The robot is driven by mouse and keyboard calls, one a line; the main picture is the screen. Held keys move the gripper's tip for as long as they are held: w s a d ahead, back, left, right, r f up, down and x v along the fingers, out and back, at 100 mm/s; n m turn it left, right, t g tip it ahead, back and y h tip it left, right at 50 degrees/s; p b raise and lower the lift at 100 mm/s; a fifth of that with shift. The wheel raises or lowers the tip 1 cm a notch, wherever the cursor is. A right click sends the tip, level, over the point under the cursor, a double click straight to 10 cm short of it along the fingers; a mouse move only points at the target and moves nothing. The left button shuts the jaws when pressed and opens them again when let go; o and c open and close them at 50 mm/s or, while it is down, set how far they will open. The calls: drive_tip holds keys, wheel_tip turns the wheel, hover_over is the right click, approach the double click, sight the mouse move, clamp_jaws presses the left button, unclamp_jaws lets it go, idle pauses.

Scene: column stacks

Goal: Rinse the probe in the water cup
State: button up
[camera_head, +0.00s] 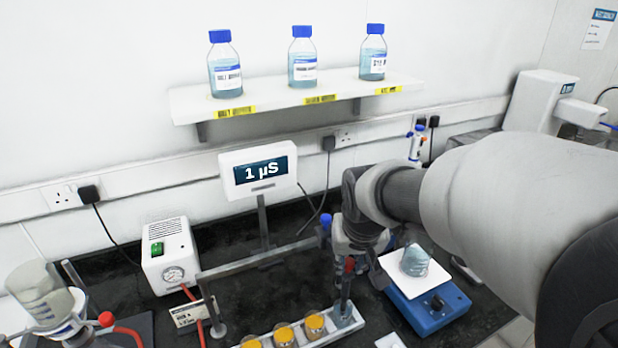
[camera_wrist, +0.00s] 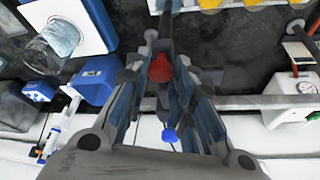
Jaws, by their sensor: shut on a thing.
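My gripper (camera_head: 352,262) is shut on a dark, slim probe (camera_head: 346,288) with a red top. The probe hangs about upright, and its red top also shows between the fingers in the wrist view (camera_wrist: 160,70). A small clear cup (camera_head: 346,318) stands at the right end of the white tray, likely the water cup. The probe's lower end overlaps this cup in the head view; I cannot tell if the tip is inside it. The cup's bottom and the tip are unclear.
A beaker (camera_head: 414,261) stands on a blue stirrer (camera_head: 430,302) to the right. A meter (camera_head: 259,170) reads 1 µS behind. A blue-topped piece (camera_head: 326,221) is behind my gripper.

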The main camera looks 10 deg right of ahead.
clamp_jaws()
drive_tip(key=shift+r, duration=0.15)
wheel_tip(320, 180, up, 6)
drive_tip(key=p, duration=0.4)
drive_tip(key=shift+p, duration=0.4)
drive_tip(key=shift+w, duration=0.2)
drive_tip(key=shift+r, duration=0.1)
drive_tip(key=shift+o, duration=2)
unclamp_jaws()
drive_tip(key=o, duration=0.4)
drive_tip(key=shift+s, duration=0.1)
drive_tip(key=shift+c, duration=0.2)
drive_tip(key=shift+s, duration=0.1)
